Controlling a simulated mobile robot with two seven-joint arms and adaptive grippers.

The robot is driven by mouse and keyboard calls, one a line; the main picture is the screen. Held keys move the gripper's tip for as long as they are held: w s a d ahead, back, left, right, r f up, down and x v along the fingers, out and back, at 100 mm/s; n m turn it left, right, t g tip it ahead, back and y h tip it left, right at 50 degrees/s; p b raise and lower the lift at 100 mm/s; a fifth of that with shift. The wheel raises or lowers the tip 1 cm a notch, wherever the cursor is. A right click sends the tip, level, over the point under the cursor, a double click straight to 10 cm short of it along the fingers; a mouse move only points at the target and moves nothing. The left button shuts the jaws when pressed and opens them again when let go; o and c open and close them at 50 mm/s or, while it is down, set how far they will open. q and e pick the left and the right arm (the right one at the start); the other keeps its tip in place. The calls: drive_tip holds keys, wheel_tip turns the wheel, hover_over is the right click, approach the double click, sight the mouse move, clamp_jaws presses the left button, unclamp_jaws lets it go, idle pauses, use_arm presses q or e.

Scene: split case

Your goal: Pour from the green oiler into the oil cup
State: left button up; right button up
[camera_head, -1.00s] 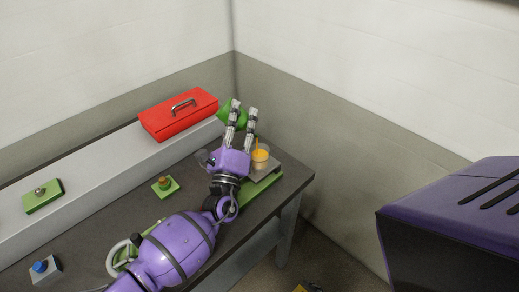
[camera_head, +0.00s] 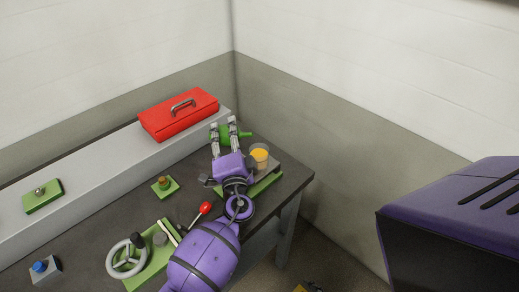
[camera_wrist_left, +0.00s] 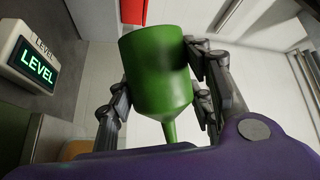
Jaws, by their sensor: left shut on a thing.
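The green oiler (camera_head: 229,136) is held in my left gripper (camera_head: 223,128), above the table's back right. It looks tilted on its side, its thin spout toward the right. In the left wrist view the oiler (camera_wrist_left: 158,75) fills the middle between the two fingers, its spout toward the bottom edge. The clear oil cup (camera_head: 259,155) stands to the right of the gripper and holds yellow-orange liquid. The spout is apart from the cup, above and left of it in the picture. No stream shows. My right gripper is not in view.
A red toolbox (camera_head: 180,114) sits on the grey ledge (camera_head: 95,167) behind. A lit green LEVEL sign (camera_wrist_left: 37,62) shows in the left wrist view. A red-knobbed lever (camera_head: 205,208), a handwheel (camera_head: 112,267) and a button on a green plate (camera_head: 165,187) are on the table.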

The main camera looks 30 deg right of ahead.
use_arm(q)
drive_tip(key=n, duration=0.1)
drive_tip(key=f+n+g, duration=0.1)
drive_tip(key=shift+n+y, duration=0.4)
drive_tip(key=shift+s+r+n+g, duration=0.15)
drive_tip(key=shift+n+g, duration=0.15)
drive_tip(key=shift+n, duration=0.2)
drive_tip(key=shift+s+d+r+n+g, duration=0.15)
drive_tip(key=shift+d+r+n+g, duration=0.1)
drive_tip(key=shift+r+n, duration=0.2)
drive_tip(key=shift+s+d+r+n+g, duration=0.1)
drive_tip(key=shift+r+n+g, duration=0.2)
drive_tip(key=shift+r, duration=0.25)
drive_tip(key=shift+s+n+g, duration=0.1)
drive_tip(key=shift+n+g, duration=0.25)
drive_tip(key=shift+n, duration=0.3)
drive_tip(key=shift+w+a+n+g, duration=0.25)
drive_tip(key=shift+n+g, duration=0.15)
drive_tip(key=shift+n, duration=0.3)
drive_tip(key=f+n, duration=0.1)
drive_tip(key=f+g, duration=0.1)
drive_tip(key=f+n+g, duration=0.1)
drive_tip(key=shift+w+a+f+n+h, duration=0.3)
drive_tip(key=shift+w+f+h, duration=0.1)
drive_tip(key=shift+w+a+f+n+g, duration=0.15)
drive_tip(key=shift+n+g, duration=0.15)
drive_tip(key=shift+n, duration=0.2)
